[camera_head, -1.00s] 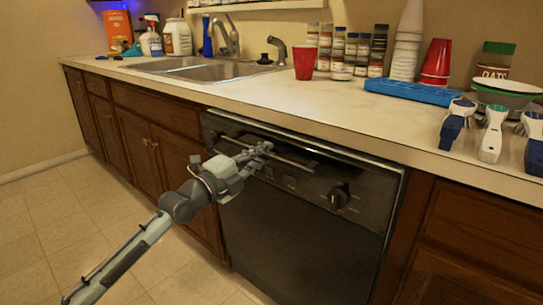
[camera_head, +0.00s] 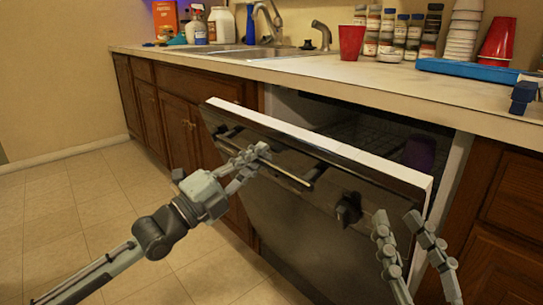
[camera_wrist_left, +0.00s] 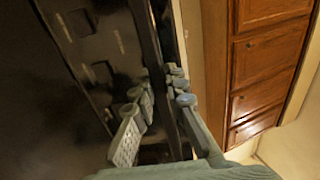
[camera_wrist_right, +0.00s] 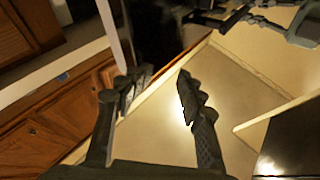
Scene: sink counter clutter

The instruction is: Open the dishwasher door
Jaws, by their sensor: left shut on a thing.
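The black dishwasher door (camera_head: 290,200) is tilted partly open, its light top edge (camera_head: 320,145) leaning out from the counter. A dark interior with a rack (camera_head: 370,132) shows behind it. My left gripper (camera_head: 258,155) is shut on the door's bar handle (camera_head: 290,178), left of the door's middle. In the left wrist view its fingers (camera_wrist_left: 155,105) are at the handle against the black panel. My right gripper (camera_head: 402,225) is open and empty, in front of the door's right end near the black knob (camera_head: 348,208). Its spread fingers (camera_wrist_right: 160,92) also show in the right wrist view.
The counter (camera_head: 300,72) above holds a red cup (camera_head: 351,42), spice jars (camera_head: 400,35), stacked cups and a blue tray (camera_head: 470,70). A purple item (camera_head: 420,153) is inside the dishwasher. Wooden cabinets (camera_head: 180,125) flank it. The tiled floor (camera_head: 90,220) at left is clear.

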